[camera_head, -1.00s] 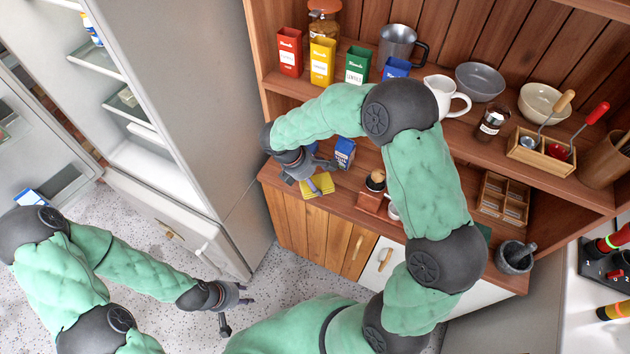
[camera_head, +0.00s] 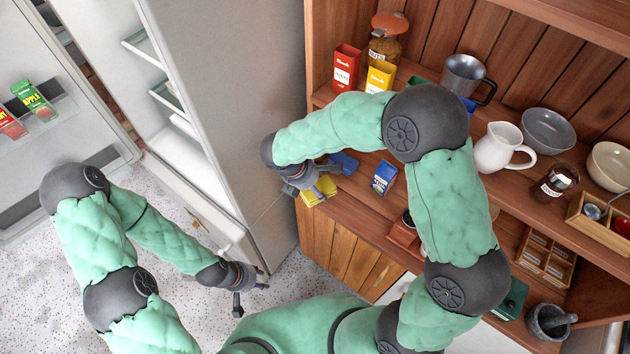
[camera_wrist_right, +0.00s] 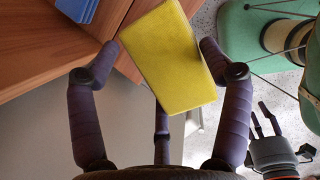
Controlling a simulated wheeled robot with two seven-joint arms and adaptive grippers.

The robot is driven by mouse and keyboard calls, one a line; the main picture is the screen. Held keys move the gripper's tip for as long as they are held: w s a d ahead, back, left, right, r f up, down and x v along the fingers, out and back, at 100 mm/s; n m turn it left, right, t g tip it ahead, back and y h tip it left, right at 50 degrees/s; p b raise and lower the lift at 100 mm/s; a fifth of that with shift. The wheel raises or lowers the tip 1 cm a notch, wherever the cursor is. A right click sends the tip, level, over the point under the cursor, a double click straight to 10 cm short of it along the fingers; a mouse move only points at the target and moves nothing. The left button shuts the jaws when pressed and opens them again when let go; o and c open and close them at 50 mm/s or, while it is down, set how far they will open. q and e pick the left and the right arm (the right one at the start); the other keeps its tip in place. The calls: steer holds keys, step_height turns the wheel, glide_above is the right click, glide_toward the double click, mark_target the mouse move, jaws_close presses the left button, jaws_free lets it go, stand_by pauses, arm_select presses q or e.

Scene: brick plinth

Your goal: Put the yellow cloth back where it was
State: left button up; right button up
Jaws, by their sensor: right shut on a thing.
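My right gripper (camera_head: 308,185) is shut on the cloth, reaching in from above. The wrist view shows grey and floor beside the cloth, so part of it is beyond the wood; its exact height is unclear. My left gripper (camera_head: 252,290) is open and empty, low over the floor in front of the fridge.
A blue flat item (camera_head: 343,162) lies on the counter behind the cloth, with a blue box (camera_head: 384,177) to its right. The open fridge (camera_head: 205,100) stands close on the left. Colored tins, a white jug (camera_head: 500,148) and bowls crowd the shelf above.

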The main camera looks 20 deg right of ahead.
steer(key=w+f, duration=0.2)
steer(key=w+d+f+b, duration=0.1)
steer(key=w+f, duration=0.1)
steer(key=w+d+f+b, duration=0.1)
steer(key=w+f, duration=0.1)
steer(key=w, duration=0.1)
steer(key=shift+w+f, duration=0.1)
steer(key=shift+f, duration=0.15)
steer(key=shift+w+d+f+b, duration=0.1)
steer(key=shift+w+f+b, duration=0.1)
steer(key=shift+f+b, duration=0.6)
steer(key=shift+w+d+f+b, duration=0.15)
steer(key=shift+f+b, duration=0.25)
steer(key=shift+f, duration=0.7)
steer(key=shift+a, duration=0.15)
steer(key=shift+f, duration=0.2)
steer(key=o, duration=1)
steer(key=shift+c, duration=0.2)
steer(key=shift+r, duration=0.3)
steer(key=p+v, duration=0.4)
steer(key=v, duration=0.7)
steer(key=shift+r, duration=0.35)
